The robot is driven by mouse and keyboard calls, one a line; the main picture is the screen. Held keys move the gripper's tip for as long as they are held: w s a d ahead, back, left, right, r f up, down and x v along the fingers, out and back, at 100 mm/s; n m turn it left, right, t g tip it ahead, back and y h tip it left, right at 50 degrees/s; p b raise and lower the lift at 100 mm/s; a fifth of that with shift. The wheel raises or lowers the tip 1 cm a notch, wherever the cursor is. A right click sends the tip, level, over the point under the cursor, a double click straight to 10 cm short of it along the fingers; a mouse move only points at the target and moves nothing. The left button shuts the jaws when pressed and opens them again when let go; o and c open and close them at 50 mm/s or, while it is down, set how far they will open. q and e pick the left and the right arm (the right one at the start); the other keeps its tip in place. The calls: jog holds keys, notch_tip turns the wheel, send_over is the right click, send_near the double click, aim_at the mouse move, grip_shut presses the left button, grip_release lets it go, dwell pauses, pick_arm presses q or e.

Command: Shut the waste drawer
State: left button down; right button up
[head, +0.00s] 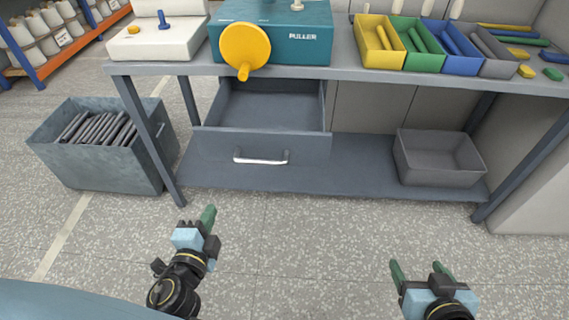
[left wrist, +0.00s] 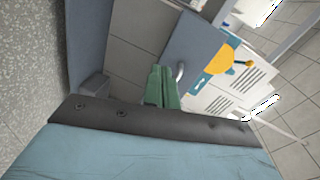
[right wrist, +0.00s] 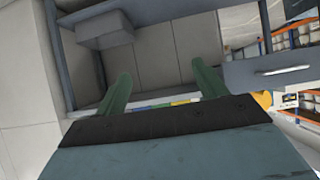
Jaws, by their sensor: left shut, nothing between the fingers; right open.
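The waste drawer (head: 225,157) hangs under the bench top and is pulled out, with its empty-looking inside showing. Its silver bar handle (head: 261,157) is on the front. The drawer front also shows in the left wrist view (left wrist: 196,42) and at the right of the right wrist view (right wrist: 262,72). My left gripper (head: 209,217) is shut and empty, in front of and below the drawer front, apart from it. My right gripper (head: 420,270) is open and empty, well to the right of the drawer, in front of the bench.
A grey bin (head: 438,178) sits on the lower shelf (head: 350,183) at right. A grey crate (head: 70,165) of dark strips stands on the floor at left. The teal puller (head: 305,45) with a yellow wheel (head: 245,46) stands above the drawer. Floor before the bench is clear.

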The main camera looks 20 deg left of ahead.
pick_arm(q)
notch_tip(320, 180, up, 4)
jog(key=a+m+t+y+b, duration=0.1)
jog(key=a+m+t+b, duration=0.1)
jog(key=b, duration=0.1)
jog(key=p, duration=0.4)
send_near(215, 147)
jog(key=w, duration=0.1)
jog(key=x, duration=0.5)
jog(key=shift+w+r, duration=0.1)
jog(key=shift+w, duration=0.05)
jog(key=shift+w+a, duration=0.1)
jog(key=shift+w, duration=0.2)
pick_arm(e)
jog(key=s+d+f+g+h, duration=0.1)
jog(key=s+d+f+g, duration=0.1)
jog(key=s+g, duration=0.2)
jog(key=s+d+f+g+h, duration=0.1)
jog(key=s+d+f+g, duration=0.1)
jog(key=s, duration=0.6)
jog(key=shift+d+f+m+g, duration=0.3)
jog(key=shift+d+g, duration=0.45)
jog(key=shift+g, duration=0.15)
